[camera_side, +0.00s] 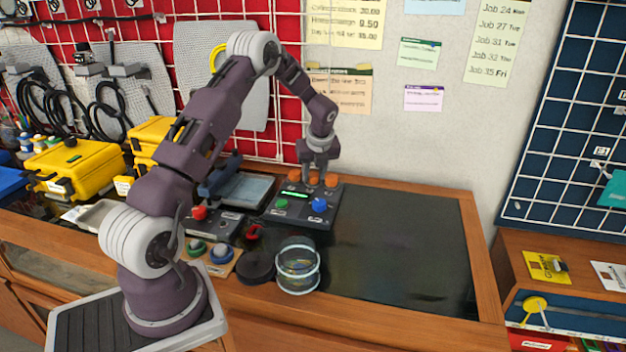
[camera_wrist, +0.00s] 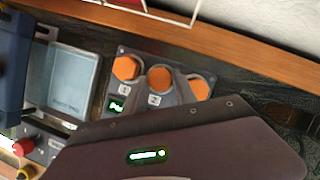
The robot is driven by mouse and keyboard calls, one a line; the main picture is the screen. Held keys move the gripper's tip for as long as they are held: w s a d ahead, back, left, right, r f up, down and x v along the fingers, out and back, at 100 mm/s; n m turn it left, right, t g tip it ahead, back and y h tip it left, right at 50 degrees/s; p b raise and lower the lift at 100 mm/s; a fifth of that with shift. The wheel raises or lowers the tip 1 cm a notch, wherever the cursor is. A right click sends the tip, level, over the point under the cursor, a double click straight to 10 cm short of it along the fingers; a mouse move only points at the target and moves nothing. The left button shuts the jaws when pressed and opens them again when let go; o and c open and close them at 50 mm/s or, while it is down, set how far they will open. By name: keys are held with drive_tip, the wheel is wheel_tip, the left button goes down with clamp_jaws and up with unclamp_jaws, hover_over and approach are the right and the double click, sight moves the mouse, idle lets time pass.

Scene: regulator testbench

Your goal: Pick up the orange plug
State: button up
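Three orange plugs stand in a row along the back of a dark test unit (camera_side: 286,209). In the side view they are the left plug (camera_side: 295,174), the middle plug (camera_side: 313,178) and the right plug (camera_side: 331,180). The wrist view shows the left plug (camera_wrist: 126,68), the middle plug (camera_wrist: 160,77) and the right plug (camera_wrist: 199,88), partly covered from below by my wrist. My gripper (camera_side: 320,171) points down at the row, close to the middle and right plugs. Its fingertips are too small to tell open from shut, or whether they touch a plug.
The unit has a blue knob (camera_side: 319,205), a green button and a lit green display. Left of it are a device with a pale screen (camera_side: 247,188) and a red-knobbed box (camera_side: 199,213). A glass jar (camera_side: 298,268) stands in front. The dark mat (camera_side: 410,250) at right is clear.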

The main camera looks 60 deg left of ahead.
sight(314, 176)
clamp_jaws()
drive_tip(key=shift+r, duration=0.1)
wheel_tip(314, 176, up, 20)
idle(0.5)
